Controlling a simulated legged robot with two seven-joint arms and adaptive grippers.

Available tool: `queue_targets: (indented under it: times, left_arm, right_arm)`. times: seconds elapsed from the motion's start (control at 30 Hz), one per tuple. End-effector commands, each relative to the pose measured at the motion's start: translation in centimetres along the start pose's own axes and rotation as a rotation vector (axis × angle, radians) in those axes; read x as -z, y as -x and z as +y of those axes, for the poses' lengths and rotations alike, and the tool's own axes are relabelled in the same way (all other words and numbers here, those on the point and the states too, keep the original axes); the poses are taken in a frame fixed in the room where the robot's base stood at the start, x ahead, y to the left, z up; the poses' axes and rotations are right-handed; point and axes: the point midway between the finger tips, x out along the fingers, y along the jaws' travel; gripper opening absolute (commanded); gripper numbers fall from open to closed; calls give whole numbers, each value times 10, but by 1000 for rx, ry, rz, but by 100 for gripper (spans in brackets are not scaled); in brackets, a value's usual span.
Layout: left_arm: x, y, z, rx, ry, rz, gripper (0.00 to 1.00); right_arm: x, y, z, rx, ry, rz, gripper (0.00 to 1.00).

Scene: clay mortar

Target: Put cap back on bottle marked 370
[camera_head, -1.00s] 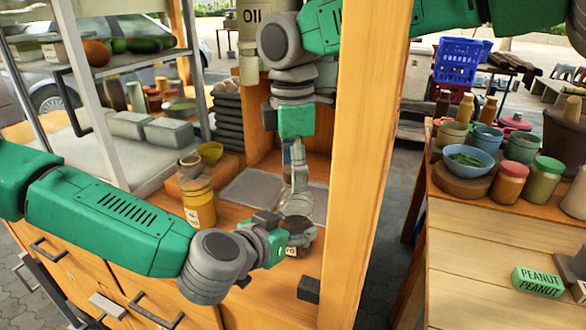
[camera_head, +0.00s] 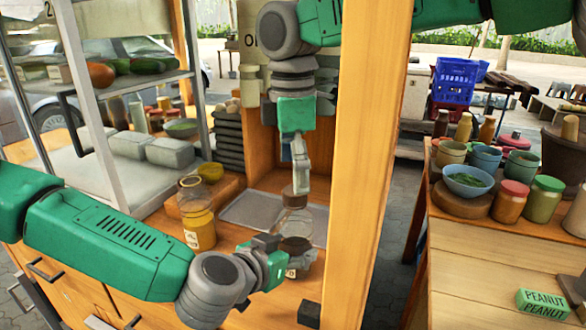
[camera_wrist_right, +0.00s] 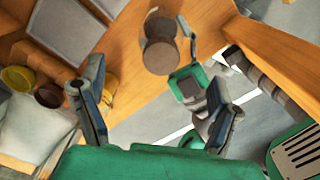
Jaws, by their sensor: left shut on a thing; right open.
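A greyish-brown top piece, apparently the cap (camera_head: 294,197), shows over the bottle, just below my right gripper (camera_head: 299,170). I cannot tell whether it is seated. My right gripper points down above the bottle. In the right wrist view, its two fingers (camera_wrist_right: 160,110) are apart with nothing between them, and the bottle shows beyond as brown round shapes (camera_wrist_right: 160,58).
A yellow labelled jar (camera_head: 199,222) stands left on the counter, beside a small yellow bowl (camera_head: 210,172). A grey tray (camera_head: 250,209) lies behind the bottle. A wooden post (camera_head: 366,180) rises close to the right. Jars and bowls crowd the right table (camera_head: 465,260).

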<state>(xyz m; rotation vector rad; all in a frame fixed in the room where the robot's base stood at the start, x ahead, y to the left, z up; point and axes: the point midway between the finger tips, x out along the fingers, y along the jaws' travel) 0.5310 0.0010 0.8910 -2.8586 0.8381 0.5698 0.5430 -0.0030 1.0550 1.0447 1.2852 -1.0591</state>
Motion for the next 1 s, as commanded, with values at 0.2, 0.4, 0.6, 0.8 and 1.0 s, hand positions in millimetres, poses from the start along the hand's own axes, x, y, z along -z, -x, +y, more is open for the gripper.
queue_targets:
  times: [0.2,0.4,0.6,0.8,1.0]
  left_arm:
    - [0,0,0,0,0,1,0]
    - [0,0,0,0,0,1,0]
    - [0,1,1,-1,0,0,0]
    - [-1,2,1,-2,1,-1,0]
    - [-2,3,0,-2,2,-1,0]
  right_arm:
    - [0,13,1,-3,0,0,84]
    - [1,44,2,-3,-1,-1,84]
    - [2,70,1,-3,1,-2,84]
    - [4,81,0,-2,3,-2,84]
    - [6,82,-1,-2,4,-4,84]
